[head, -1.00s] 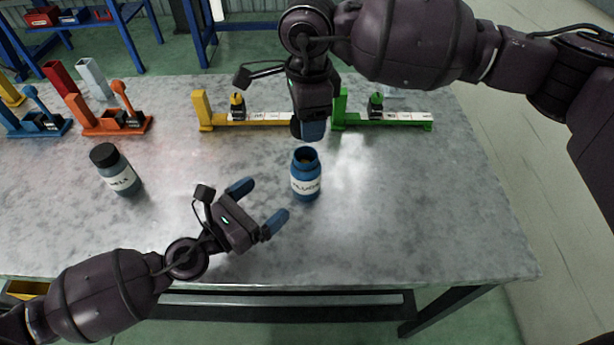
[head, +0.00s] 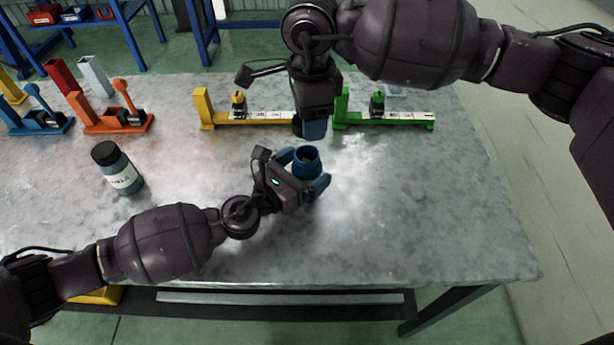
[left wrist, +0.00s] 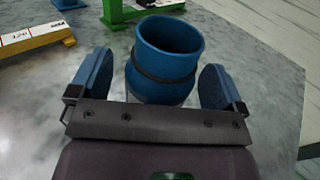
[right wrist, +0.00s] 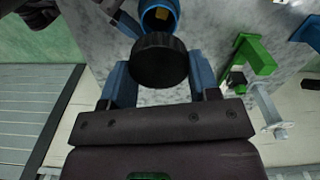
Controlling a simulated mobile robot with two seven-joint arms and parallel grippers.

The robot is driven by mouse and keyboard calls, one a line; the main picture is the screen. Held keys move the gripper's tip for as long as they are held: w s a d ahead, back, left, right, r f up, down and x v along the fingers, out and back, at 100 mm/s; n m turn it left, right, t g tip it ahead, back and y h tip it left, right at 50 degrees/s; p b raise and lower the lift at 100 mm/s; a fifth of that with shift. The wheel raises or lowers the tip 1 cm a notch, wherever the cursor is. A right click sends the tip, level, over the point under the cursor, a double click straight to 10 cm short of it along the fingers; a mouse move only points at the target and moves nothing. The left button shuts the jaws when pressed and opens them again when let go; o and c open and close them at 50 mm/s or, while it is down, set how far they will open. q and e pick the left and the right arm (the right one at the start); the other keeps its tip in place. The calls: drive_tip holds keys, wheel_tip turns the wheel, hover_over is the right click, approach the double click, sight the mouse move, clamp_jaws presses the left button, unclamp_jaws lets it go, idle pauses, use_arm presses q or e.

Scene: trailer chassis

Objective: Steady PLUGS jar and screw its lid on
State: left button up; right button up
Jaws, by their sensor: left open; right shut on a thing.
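The blue PLUGS jar (head: 306,163) stands upright and open on the table, with something yellowish inside. My left gripper (head: 307,170) is open, with one finger on each side of the jar. In the left wrist view the jar (left wrist: 166,62) sits between the two fingers, with gaps showing on both sides. Its label is hidden in the head view. My right gripper (head: 312,128) points down just behind and above the jar. In the right wrist view it is shut on a black round lid (right wrist: 159,60), held apart from the jar (right wrist: 160,15).
A second jar with a black lid (head: 117,168) stands on the left. A yellow gauge stand (head: 250,118) and a green one (head: 385,120) are behind the jar. Orange (head: 108,122) and blue (head: 38,122) stands are at the far left. The table's front and right are clear.

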use_arm(q)
drive_tip(key=shift+w+d, duration=0.3)
drive_tip(key=shift+d, duration=0.05)
drive_tip(key=c, duration=1.3)
drive_tip(key=shift+c, duration=0.2)
use_arm(e)
hover_over(310, 149)
drive_tip(key=s, duration=0.2)
drive_tip(key=shift+f, duration=2.5)
drive_tip(key=shift+f, duration=0.1)
drive_tip(key=shift+f, duration=0.8)
drive_tip(key=shift+f, duration=0.55)
